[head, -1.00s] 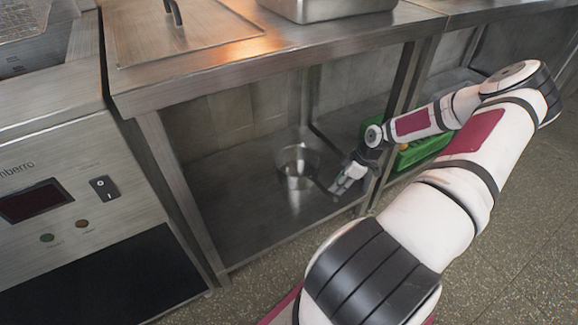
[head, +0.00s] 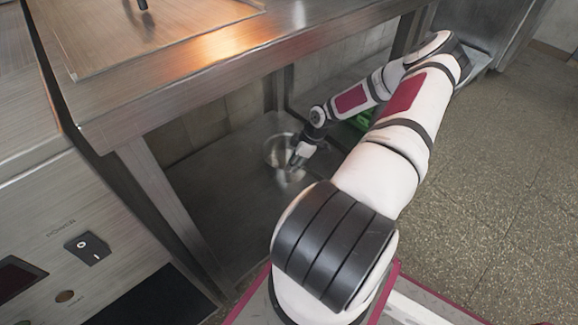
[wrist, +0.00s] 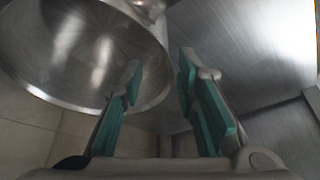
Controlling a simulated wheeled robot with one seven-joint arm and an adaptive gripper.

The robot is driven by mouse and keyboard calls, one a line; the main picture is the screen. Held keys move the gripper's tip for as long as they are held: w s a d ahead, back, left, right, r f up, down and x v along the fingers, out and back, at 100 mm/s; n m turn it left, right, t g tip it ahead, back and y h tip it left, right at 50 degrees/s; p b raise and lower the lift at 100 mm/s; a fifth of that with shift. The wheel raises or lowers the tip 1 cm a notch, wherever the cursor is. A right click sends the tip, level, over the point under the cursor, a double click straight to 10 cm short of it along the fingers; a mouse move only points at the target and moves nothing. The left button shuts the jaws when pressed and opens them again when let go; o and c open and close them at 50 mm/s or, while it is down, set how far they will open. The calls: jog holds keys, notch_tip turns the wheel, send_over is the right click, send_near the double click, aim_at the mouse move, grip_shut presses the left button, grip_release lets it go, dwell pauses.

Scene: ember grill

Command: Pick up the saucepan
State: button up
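The saucepan (head: 275,155) is a shiny metal pan standing on the lower shelf under the steel worktop. My gripper (head: 295,161) reaches in from the right and overlaps the pan's right side in the head view. In the wrist view the saucepan (wrist: 75,50) fills the upper left, with its round rim showing. My gripper (wrist: 159,76) has its two teal-padded fingers apart. The left finger overlaps the pan and the rim's right edge shows between the fingertips. I cannot tell whether either finger touches the pan. The pan's handle is not clear in either view.
The worktop (head: 225,75) overhangs the lower shelf (head: 215,195). A metal leg (head: 165,200) stands at the left front. A green crate (head: 362,121) sits behind my arm. An appliance with a switch (head: 88,247) stands at left. Open floor (head: 480,190) lies to the right.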

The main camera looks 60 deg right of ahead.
aim_at(285, 175)
jog(key=b+x, duration=0.1)
jog(key=x, duration=0.2)
jog(key=b+x, duration=0.2)
jog(key=x, duration=0.1)
jog(key=shift+s+a, duration=0.2)
jog(key=shift+a, duration=0.05)
jog(key=shift+w+f+b, duration=0.25)
jog(key=shift+f+b, duration=0.05)
jog(key=shift+f, duration=0.25)
jog(key=shift+c, duration=0.3)
grip_shut()
jog(key=shift+r, duration=0.1)
